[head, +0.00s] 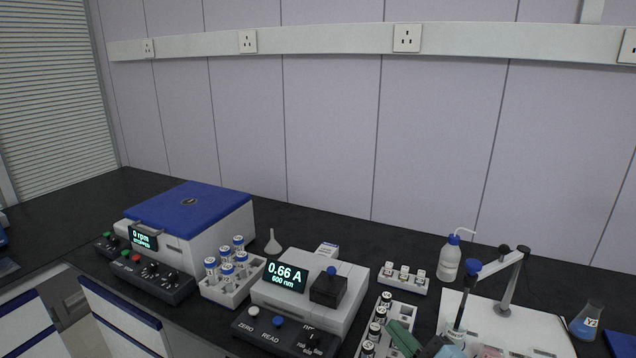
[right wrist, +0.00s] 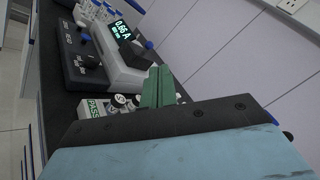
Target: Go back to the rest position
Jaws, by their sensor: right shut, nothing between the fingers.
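My right gripper (head: 402,338) shows at the bottom of the head view, its green fingers over the front edge area beside a rack of small vials. In the right wrist view its green fingers (right wrist: 157,88) are together with nothing between them. They point toward the photometer, whose display reads 0.66 A. My left gripper is in neither view.
A blue-lidded centrifuge (head: 190,208) stands at left, then a tube rack (head: 232,291) with blue-capped tubes, and the photometer (head: 340,296). A vial rack (head: 404,311), wash bottle (head: 449,260), jointed stand (head: 508,283) and flask (head: 586,320) crowd the right. The back bench strip is clear.

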